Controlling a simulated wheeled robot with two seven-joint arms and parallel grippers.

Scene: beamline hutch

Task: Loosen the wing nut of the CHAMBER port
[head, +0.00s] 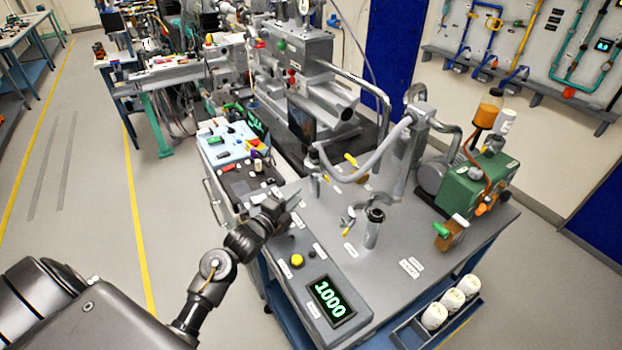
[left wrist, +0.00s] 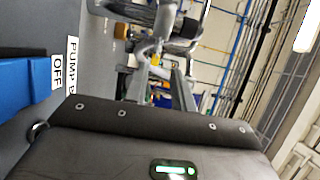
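A grey bench top (head: 330,215) carries the vacuum parts. A short upright port tube (head: 372,228) stands near its middle, with a metal clamp (head: 347,222) beside it. Another port (head: 314,170) at the back left joins a grey hose (head: 375,157); a yellow-handled part (head: 350,160) sits near it. The labels are too small to read, so I cannot tell which port is CHAMBER, nor make out its wing nut. My left gripper (head: 284,207) is over the bench's left edge, apart from both ports; its finger opening is unclear. My right gripper is not in view.
A panel with a green 1000 display (head: 330,300) and yellow button (head: 297,260) lies at the front. A green pump (head: 475,185) stands right. A blue tray (head: 405,337) holds white containers. PUMP and OFF labels (left wrist: 57,70) show in the left wrist view.

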